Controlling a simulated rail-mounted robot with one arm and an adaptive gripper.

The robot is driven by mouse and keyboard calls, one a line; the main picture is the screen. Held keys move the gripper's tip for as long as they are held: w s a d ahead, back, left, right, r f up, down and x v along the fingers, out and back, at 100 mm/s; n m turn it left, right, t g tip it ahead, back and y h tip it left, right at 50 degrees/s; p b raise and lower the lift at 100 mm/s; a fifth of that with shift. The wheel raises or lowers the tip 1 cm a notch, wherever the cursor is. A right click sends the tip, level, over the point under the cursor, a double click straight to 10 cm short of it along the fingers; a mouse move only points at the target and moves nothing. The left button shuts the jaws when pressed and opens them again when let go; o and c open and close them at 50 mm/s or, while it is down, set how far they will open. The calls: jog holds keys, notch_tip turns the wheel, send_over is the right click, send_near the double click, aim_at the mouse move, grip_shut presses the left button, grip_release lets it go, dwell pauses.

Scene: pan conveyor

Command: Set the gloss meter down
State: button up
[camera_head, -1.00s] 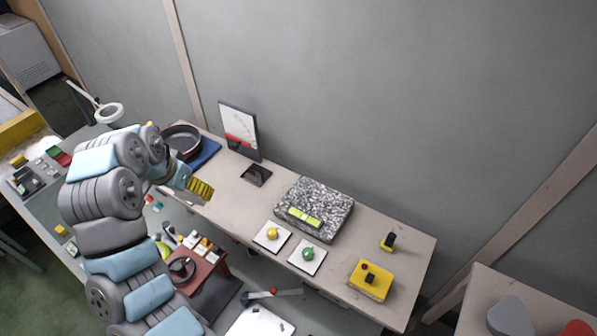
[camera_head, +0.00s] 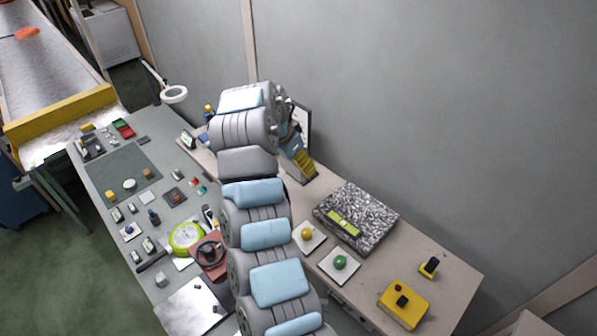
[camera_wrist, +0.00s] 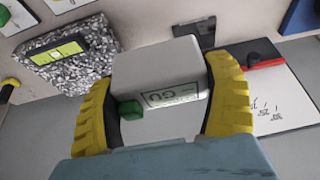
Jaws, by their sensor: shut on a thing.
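The gloss meter (camera_wrist: 160,75) is a pale grey box with a green button and a small display marked GU. In the wrist view it sits between the yellow-padded fingers of my gripper (camera_wrist: 165,105), which is shut on it. In the head view my gripper (camera_head: 304,167) is over the back part of the bench, left of the granite block, with its fingers angled down. The meter cannot be made out there. A dark square plate (camera_wrist: 193,34) lies on the bench beyond the meter in the wrist view, partly hidden by it.
A speckled granite block (camera_head: 375,213) with a yellow-green level (camera_head: 343,222) stands to the right. White pads with a yellow knob (camera_head: 307,233) and a green knob (camera_head: 340,262) lie in front. An upright white board (camera_wrist: 280,95) is near my gripper. A yellow control box (camera_head: 404,304) is farther right.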

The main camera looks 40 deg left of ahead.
jog(key=shift+w+f+b, duration=0.3)
jog(key=shift+b, duration=0.45)
jog(key=shift+a, duration=0.15)
jog(key=shift+w+a+f, duration=0.4)
jog(key=shift+w+a, duration=0.2)
jog(key=shift+w, duration=0.15)
jog(key=shift+w+a+f+b, duration=0.2)
jog(key=shift+w+a+f, duration=0.45)
jog(key=shift+w+f, duration=0.35)
jog(key=shift+w+a+f+b, duration=0.15)
jog(key=shift+w+a+f, duration=0.65)
jog(key=shift+f, duration=0.25)
jog(key=shift+w+a+f+b, duration=0.2)
jog(key=shift+w+a+f, duration=0.35)
jog(key=shift+w+f, duration=0.5)
